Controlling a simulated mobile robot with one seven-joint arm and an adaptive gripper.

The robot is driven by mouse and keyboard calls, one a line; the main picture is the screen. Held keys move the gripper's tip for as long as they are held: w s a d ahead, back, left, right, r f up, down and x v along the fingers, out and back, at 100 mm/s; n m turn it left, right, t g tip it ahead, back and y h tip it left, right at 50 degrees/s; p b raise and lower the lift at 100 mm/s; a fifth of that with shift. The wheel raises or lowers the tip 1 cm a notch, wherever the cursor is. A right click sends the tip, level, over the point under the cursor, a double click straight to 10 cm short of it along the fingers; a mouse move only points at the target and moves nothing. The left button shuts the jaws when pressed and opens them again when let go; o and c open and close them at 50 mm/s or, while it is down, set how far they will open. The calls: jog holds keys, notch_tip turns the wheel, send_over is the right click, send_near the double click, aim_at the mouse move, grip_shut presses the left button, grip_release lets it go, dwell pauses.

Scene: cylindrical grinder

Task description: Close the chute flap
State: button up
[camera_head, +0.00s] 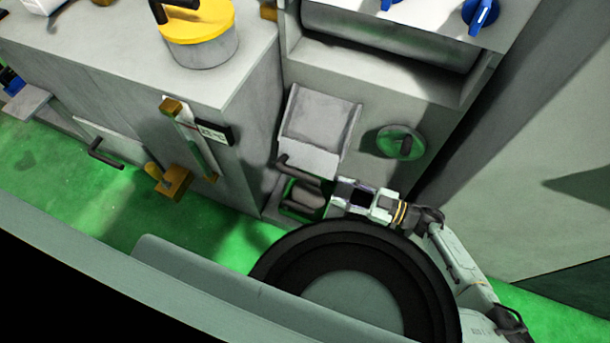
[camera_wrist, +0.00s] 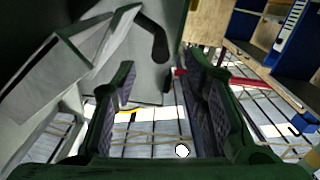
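The chute (camera_head: 320,118) is a grey box on the front of the machine. Its pale flap (camera_head: 308,157) hangs out at the chute's lower edge, tilted outward, with a dark bar handle (camera_head: 297,168). In the wrist view, a pale grey panel that looks like the flap (camera_wrist: 105,45) is at upper left, and the dark curved handle (camera_wrist: 155,38) is ahead of the fingers. My gripper (camera_head: 288,198) is just below the flap and handle in the head view. In the wrist view my gripper (camera_wrist: 160,72) has its fingers apart with nothing between them. Contact with the flap cannot be told.
A round green-faced knob (camera_head: 401,143) is right of the chute. A cabinet (camera_head: 235,120) with a yellow-lidded pot (camera_head: 198,35) stands left, with brass fittings (camera_head: 172,180) on its front. Green floor (camera_head: 130,215) is open at lower left.

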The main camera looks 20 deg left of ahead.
aim_at(311, 180)
jog(key=a+p, duration=0.2)
jog(key=a, duration=0.7)
jog(key=shift+w+a, duration=0.15)
jog(key=shift+a, duration=0.25)
jog(key=shift+c, duration=0.5)
grip_shut()
